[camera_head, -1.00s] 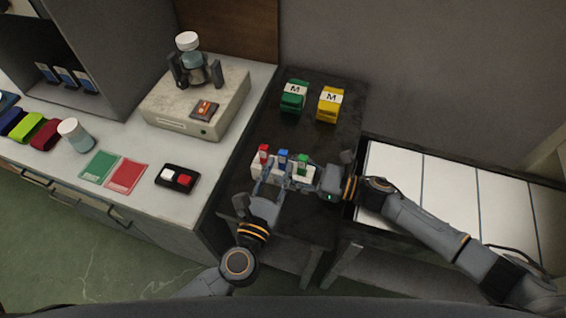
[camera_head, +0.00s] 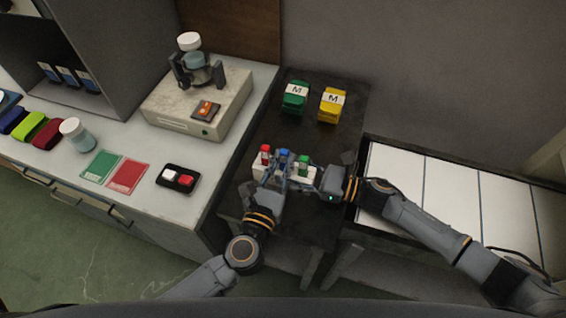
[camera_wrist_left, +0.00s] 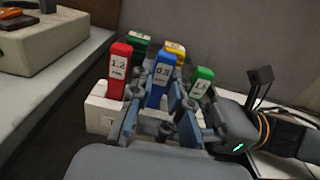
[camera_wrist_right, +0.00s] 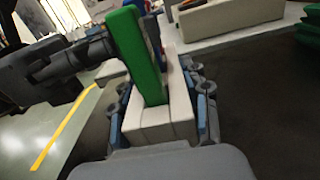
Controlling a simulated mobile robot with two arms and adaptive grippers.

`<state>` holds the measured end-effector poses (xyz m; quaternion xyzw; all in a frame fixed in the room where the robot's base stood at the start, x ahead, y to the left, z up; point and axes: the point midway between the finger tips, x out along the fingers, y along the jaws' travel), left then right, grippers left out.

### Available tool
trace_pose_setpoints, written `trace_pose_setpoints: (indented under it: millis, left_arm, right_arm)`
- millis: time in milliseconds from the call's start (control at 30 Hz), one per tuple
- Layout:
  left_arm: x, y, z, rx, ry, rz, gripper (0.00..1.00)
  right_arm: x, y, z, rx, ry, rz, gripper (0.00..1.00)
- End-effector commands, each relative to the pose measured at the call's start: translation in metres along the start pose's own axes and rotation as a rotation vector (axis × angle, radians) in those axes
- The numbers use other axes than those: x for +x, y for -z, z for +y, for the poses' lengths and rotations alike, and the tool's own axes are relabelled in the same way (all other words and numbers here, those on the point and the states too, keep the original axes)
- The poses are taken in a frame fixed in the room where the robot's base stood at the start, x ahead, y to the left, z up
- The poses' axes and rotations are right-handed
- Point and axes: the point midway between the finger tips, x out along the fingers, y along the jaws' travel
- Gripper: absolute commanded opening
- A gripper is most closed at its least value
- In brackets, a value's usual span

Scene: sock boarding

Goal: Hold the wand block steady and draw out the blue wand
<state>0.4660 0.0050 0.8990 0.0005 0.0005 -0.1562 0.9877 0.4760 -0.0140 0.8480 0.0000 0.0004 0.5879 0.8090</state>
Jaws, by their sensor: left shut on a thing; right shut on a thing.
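The white wand block (camera_head: 259,169) stands on the dark table with three wands in a row. The red wand (camera_head: 265,150) is at its left, the blue wand (camera_head: 284,155) in the middle and the green wand (camera_head: 303,160) at its right. In the left wrist view my left gripper (camera_wrist_left: 157,112) is shut on the blue wand (camera_wrist_left: 160,76), labelled 0.8. My right gripper (camera_wrist_right: 163,105) is shut on the end of the wand block (camera_wrist_right: 150,125), beside the green wand (camera_wrist_right: 136,52). Whether the blue wand's lower end is still inside the block is hidden.
Green (camera_head: 295,98) and yellow (camera_head: 332,103) bundles marked M lie at the back of the dark table. The pale counter at left holds a grey machine (camera_head: 195,105), a jar, cards and a button box (camera_head: 178,179). White panels (camera_head: 450,190) lie at right.

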Motion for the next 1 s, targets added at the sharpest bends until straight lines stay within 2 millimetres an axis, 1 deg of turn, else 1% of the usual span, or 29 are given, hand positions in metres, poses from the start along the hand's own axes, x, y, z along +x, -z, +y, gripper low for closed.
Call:
trace_pose_setpoints:
  millis: [167,300,400,500,667,900,933,967,1000]
  left_arm:
    - [0.000,-0.029,0.000,-0.007,0.001,-0.005,0.00]
    - [0.000,-0.057,0.000,-0.006,0.001,-0.008,0.00]
    - [0.000,-0.073,0.000,-0.005,0.003,-0.006,0.00]
    - [0.000,-0.086,0.000,-0.004,0.001,-0.005,0.00]
    - [0.000,-0.095,0.000,0.000,0.002,-0.002,0.00]
    - [0.000,-0.096,0.000,-0.001,0.001,-0.001,0.00]
    - [0.000,-0.096,0.000,-0.001,0.001,-0.001,0.00]
    - [0.000,-0.096,0.000,-0.001,0.001,-0.001,0.00]
    - [0.000,-0.096,0.000,-0.001,0.001,-0.001,0.00]
  right_arm:
    - [0.000,-0.001,0.000,0.000,0.000,-0.001,0.08]
    - [0.000,-0.001,0.000,0.000,0.000,-0.002,0.08]
    - [0.000,-0.001,0.000,0.000,0.000,-0.002,0.08]
    - [0.000,-0.001,0.000,0.000,0.000,-0.002,0.08]
    - [0.000,-0.001,0.000,0.000,0.000,-0.002,0.08]
    - [0.000,-0.001,0.000,0.000,0.000,-0.002,0.08]
    - [0.000,-0.001,0.000,0.000,0.000,-0.002,0.53]
    - [0.000,-0.001,0.000,0.000,0.000,-0.002,0.59]
    - [0.000,-0.001,0.000,0.000,0.000,-0.002,0.67]
